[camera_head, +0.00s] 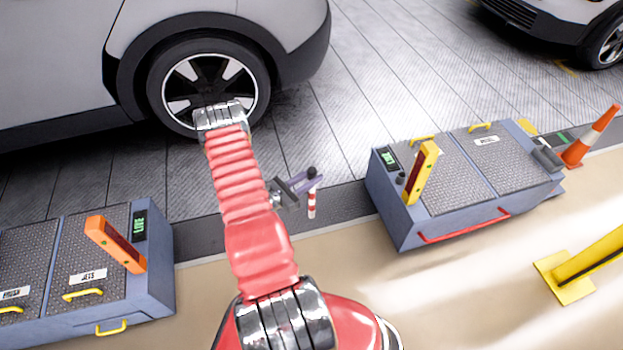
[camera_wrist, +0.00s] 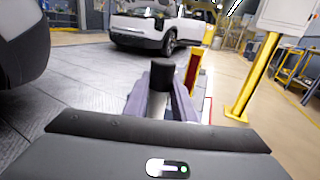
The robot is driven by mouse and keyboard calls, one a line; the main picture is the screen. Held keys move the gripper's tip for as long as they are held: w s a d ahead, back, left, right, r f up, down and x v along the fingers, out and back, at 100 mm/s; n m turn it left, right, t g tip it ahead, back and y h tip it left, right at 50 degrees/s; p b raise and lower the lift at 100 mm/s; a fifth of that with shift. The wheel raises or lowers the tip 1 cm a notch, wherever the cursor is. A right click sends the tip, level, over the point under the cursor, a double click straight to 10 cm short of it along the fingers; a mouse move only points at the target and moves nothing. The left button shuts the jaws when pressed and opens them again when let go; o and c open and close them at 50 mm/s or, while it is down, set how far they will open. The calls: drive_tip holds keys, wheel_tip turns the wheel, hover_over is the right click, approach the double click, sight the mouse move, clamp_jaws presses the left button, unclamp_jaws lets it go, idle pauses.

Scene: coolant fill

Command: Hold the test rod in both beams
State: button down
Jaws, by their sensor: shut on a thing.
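My gripper (camera_head: 305,184) is shut on the test rod (camera_head: 311,203), a red-and-white striped rod with a black top. The rod hangs about upright in the gap between the two cabinets. An orange beam post (camera_head: 115,244) stands on the left cabinet, and a yellow beam post (camera_head: 422,172) with a dark red strip stands on the right cabinet. The yellow post (camera_wrist: 194,70) is beyond my fingers in the wrist view. No beam lines are visible.
The left cabinet (camera_head: 155,278) and right cabinet (camera_head: 400,225) have green displays and yellow handles. A white car (camera_head: 60,60) stands behind my arm. An orange-white cone (camera_head: 592,136) and a yellow post (camera_head: 590,258) are at the right. Floor between the cabinets is clear.

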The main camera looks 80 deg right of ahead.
drive_tip(key=shift+w, duration=0.1)
drive_tip(key=shift+w+r, duration=0.1)
drive_tip(key=shift+w, duration=0.2)
drive_tip(key=w+a+r+n+t+h, duration=0.1)
drive_tip(key=w+a+r+n+t, duration=0.15)
drive_tip(key=w+a, duration=0.55)
drive_tip(key=w+a+r+n+t+h, duration=0.1)
drive_tip(key=w+a+r+n+t, duration=0.2)
drive_tip(key=w, duration=0.9)
drive_tip(key=w+a+r+n+t+h, duration=0.25)
drive_tip(key=w+a+t, duration=0.35)
drive_tip(key=w, duration=0.4)
drive_tip(key=w+a+r+n+t+y, duration=0.1)
drive_tip(key=w+a+r+n+t, duration=0.1)
drive_tip(key=a, duration=1)
drive_tip(key=w+a+r+n+t+y, duration=0.2)
drive_tip(key=w+a+r+t, duration=0.2)
drive_tip(key=a, duration=0.9)
drive_tip(key=w+a+r+n+t+y, duration=0.1)
drive_tip(key=w+a+r+n+t, duration=0.2)
drive_tip(key=a, duration=1)
drive_tip(key=w+r+t, duration=0.1)
drive_tip(key=w, duration=0.1)
drive_tip(key=shift+w+y, duration=0.3)
drive_tip(key=shift+y, duration=0.05)
